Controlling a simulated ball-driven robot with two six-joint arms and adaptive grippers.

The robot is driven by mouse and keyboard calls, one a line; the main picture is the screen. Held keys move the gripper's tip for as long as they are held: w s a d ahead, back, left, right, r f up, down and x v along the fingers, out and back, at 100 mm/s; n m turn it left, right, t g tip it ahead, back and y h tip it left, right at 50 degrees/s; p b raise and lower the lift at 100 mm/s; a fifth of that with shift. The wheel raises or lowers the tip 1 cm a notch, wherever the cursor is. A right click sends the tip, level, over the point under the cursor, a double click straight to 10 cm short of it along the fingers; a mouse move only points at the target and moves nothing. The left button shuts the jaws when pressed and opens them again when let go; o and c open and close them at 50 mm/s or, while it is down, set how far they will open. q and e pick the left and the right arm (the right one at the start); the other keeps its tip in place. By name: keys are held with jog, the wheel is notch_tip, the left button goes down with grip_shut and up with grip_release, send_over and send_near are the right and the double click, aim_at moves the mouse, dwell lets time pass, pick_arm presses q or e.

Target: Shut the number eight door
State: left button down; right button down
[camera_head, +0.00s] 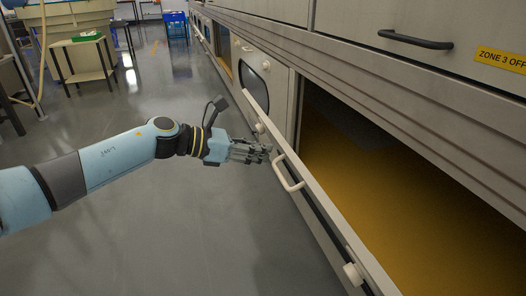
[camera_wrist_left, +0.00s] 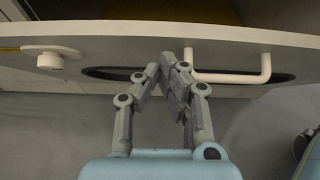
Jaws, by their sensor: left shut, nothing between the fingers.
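A pale door (camera_head: 333,225) hangs open in front of a compartment with a yellow-lit inside (camera_head: 400,200). Its top edge leans out from the cabinet; no number is readable on it. A white bar handle (camera_head: 289,173) sits on its outer side and also shows in the left wrist view (camera_wrist_left: 232,78). My left gripper (camera_head: 266,152) is shut and empty. Its fingertips are at the door's outer side, just beside the handle's near end in the left wrist view (camera_wrist_left: 177,62); I cannot tell whether they touch. My right gripper is not in view.
Round knobs (camera_head: 353,273) sit on the door, one at the left in the left wrist view (camera_wrist_left: 50,61). A closed panel with a dark window (camera_head: 250,65) lies farther along. A drawer handle (camera_head: 415,39) is above.

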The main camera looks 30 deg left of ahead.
pick_arm(q)
jog(key=shift+w+d+r, duration=0.2)
jog(key=shift+w+d, duration=0.1)
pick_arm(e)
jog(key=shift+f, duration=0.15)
